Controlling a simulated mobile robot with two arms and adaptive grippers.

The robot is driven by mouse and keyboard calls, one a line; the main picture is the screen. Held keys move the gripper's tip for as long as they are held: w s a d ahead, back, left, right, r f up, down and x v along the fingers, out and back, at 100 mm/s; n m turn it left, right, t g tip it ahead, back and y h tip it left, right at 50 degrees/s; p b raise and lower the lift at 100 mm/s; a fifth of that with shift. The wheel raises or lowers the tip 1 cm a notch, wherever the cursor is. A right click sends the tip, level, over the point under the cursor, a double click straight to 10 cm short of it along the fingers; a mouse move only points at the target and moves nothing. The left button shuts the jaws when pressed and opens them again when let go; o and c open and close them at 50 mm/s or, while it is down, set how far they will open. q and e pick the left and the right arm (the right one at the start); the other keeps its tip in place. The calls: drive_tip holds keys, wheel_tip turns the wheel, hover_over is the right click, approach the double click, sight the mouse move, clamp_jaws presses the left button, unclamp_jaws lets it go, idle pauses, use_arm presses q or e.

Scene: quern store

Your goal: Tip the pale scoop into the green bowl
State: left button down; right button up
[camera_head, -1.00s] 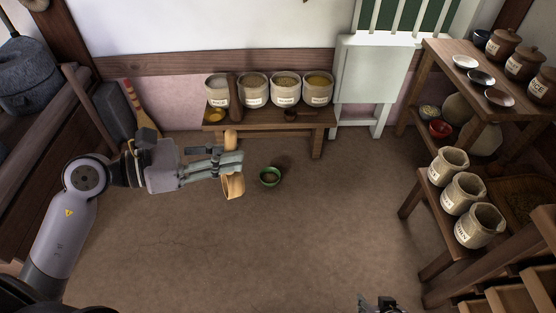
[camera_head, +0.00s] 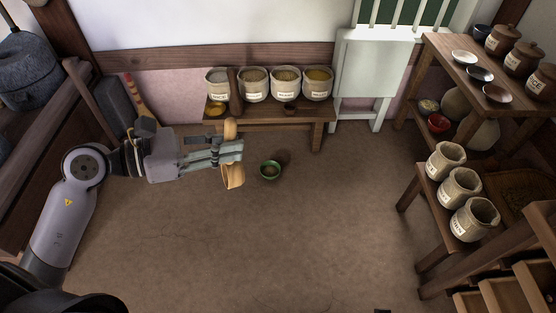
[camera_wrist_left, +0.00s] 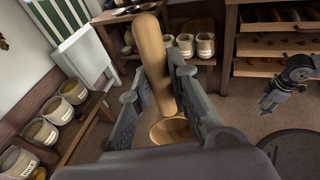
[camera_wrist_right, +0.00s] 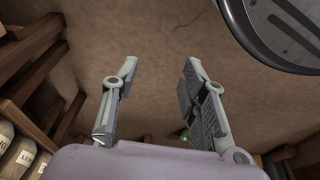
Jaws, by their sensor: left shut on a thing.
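The pale wooden scoop (camera_head: 233,178) is in my left gripper (camera_head: 230,152), which is shut on its handle. Its handle end rises above the fingers and its cup hangs below them. In the left wrist view the scoop's handle (camera_wrist_left: 154,58) stands between the fingers and its cup (camera_wrist_left: 172,131) is partly hidden. Whether the cup holds anything is unclear. The green bowl (camera_head: 270,171) is just right of the scoop and apart from it, seemingly on the brown floor, with something brownish inside. My right gripper (camera_wrist_right: 155,85) is open and empty in the right wrist view.
A low bench (camera_head: 270,119) with several labelled sacks stands behind the bowl by the wall. A pale folding table (camera_head: 372,70) is right of it. Shelves (camera_head: 455,65) with jars, dishes and sacks line the right side. The middle floor is clear.

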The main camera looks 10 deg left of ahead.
sight(225, 126)
use_arm(q)
wheel_tip(225, 126, up, 2)
drive_tip(key=shift+p, duration=0.6)
wheel_tip(225, 126, up, 2)
drive_tip(key=shift+p, duration=0.75)
drive_tip(key=shift+r, duration=0.35)
wheel_tip(225, 126, up, 2)
drive_tip(key=shift+r+p, duration=0.25)
drive_tip(key=shift+p, duration=0.95)
drive_tip(key=shift+r, duration=0.1)
use_arm(e)
drive_tip(key=s+d+f+g, duration=0.1)
drive_tip(key=s+f, duration=1.1)
drive_tip(key=f, duration=0.1)
drive_tip(key=shift+d, duration=0.4)
